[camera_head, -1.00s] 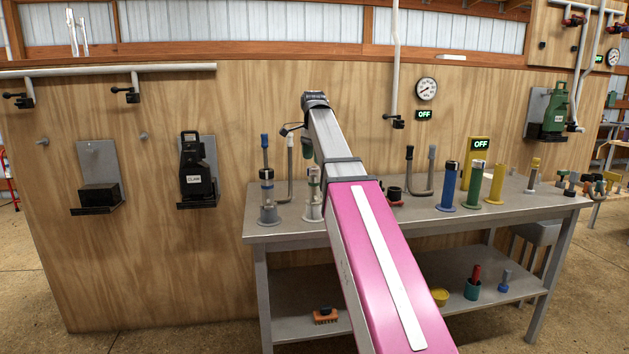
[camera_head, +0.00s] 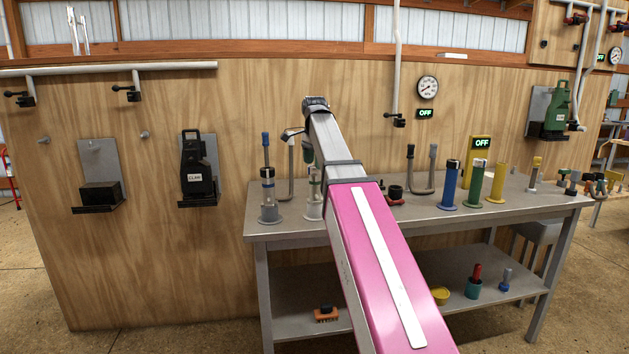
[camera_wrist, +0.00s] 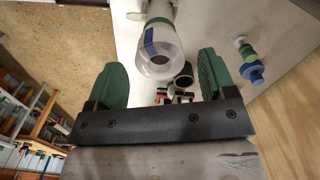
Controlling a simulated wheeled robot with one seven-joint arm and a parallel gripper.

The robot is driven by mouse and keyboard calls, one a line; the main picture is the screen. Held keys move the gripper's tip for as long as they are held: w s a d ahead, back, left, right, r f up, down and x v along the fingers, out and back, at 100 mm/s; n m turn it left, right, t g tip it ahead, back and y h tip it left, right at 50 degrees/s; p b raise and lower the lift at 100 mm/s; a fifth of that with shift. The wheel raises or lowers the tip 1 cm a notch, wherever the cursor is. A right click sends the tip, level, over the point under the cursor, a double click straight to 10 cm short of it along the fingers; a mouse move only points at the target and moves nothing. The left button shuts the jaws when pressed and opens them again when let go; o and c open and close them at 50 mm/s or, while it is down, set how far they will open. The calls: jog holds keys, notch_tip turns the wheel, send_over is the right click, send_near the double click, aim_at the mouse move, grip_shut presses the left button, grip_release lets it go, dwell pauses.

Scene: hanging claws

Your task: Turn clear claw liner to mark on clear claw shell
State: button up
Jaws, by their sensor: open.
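A clear cylinder (camera_wrist: 160,62) with a green band (camera_wrist: 158,21) and a blue mark (camera_wrist: 150,38) is at the top middle of the wrist view, its round end facing the camera. I cannot tell the liner from the shell surely. My gripper (camera_wrist: 161,60) is open, with green fingers on either side of the cylinder's near end, and gaps show on both sides. In the head view, a clear claw piece with a green band (camera_head: 313,206) stands on the bench below the arm's end, partly hidden by my arm. The fingers are mostly hidden there.
Blue (camera_head: 450,186), green (camera_head: 475,184) and yellow (camera_head: 497,184) cylinders stand to the right. The wooden wall (camera_head: 235,110) is close behind.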

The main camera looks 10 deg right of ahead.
jog(key=shift+f, duration=1.7)
jog(key=c, duration=1.2)
jog(key=shift+n, duration=1.5)
jog(key=n, duration=0.2)
jog(key=shift+n, duration=0.4)
jog(key=shift+n, duration=0.3)
